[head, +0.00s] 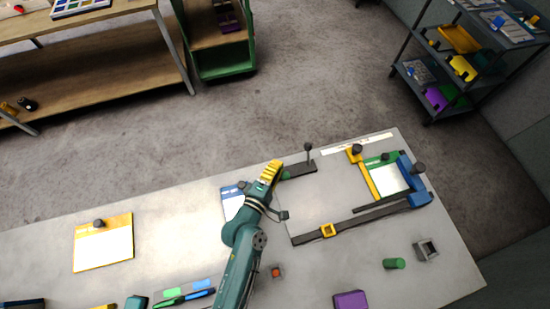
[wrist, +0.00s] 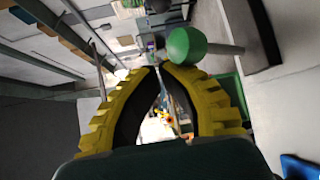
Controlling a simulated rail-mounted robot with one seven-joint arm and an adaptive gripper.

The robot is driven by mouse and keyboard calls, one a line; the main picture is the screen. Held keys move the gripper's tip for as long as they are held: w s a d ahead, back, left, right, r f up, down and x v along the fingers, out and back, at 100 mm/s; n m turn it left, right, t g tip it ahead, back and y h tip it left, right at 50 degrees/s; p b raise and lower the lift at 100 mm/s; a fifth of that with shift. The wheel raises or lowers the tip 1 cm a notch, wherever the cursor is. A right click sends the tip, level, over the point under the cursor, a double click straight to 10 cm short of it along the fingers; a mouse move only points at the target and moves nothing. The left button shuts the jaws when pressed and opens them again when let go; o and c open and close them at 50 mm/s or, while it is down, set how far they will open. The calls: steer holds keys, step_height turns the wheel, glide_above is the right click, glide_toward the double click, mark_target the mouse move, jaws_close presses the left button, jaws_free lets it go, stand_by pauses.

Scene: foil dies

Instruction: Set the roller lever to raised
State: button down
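A lever with a green ball knob (wrist: 187,46) shows in the wrist view, just beyond my fingertips and slightly right of centre. Its pale rod runs right toward a dark block. In the head view the green knob (head: 286,175) is at the left end of a dark base (head: 301,169), right beside my fingers. My gripper (head: 276,164) has yellow ribbed fingers; in the wrist view the fingertips (wrist: 160,68) come together with nothing seen between them. I cannot tell whether they touch the knob.
A black-knobbed post (head: 308,148) stands on the same base. A yellow and green frame (head: 366,178), a blue corner block (head: 416,190) and a dark rail (head: 365,219) lie to the right. A blue-edged sheet (head: 233,202) lies left of my arm. The left tabletop has bare room.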

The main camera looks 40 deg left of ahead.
steer(key=shift+s+d+f, duration=0.2)
steer(key=shift+s+d, duration=0.15)
steer(key=shift+d, duration=0.1)
steer(key=shift+d+f, duration=0.1)
steer(key=shift+f, duration=0.1)
steer(key=w+a+r, duration=0.1)
steer(key=a+r, duration=0.2)
steer(key=r, duration=0.1)
steer(key=s+f+b, duration=0.1)
steer(key=s, duration=0.1)
steer(key=s+f+b, duration=0.2)
steer(key=s, duration=0.1)
steer(key=s+f+b, duration=0.1)
steer(key=s+f, duration=0.1)
steer(key=shift+s+d+f+b, duration=0.2)
steer(key=shift+s+f+b, duration=0.05)
steer(key=shift+s+b, duration=0.1)
steer(key=shift+s+d+f, duration=0.1)
steer(key=shift+s+d, duration=0.05)
steer(key=shift+s, duration=0.35)
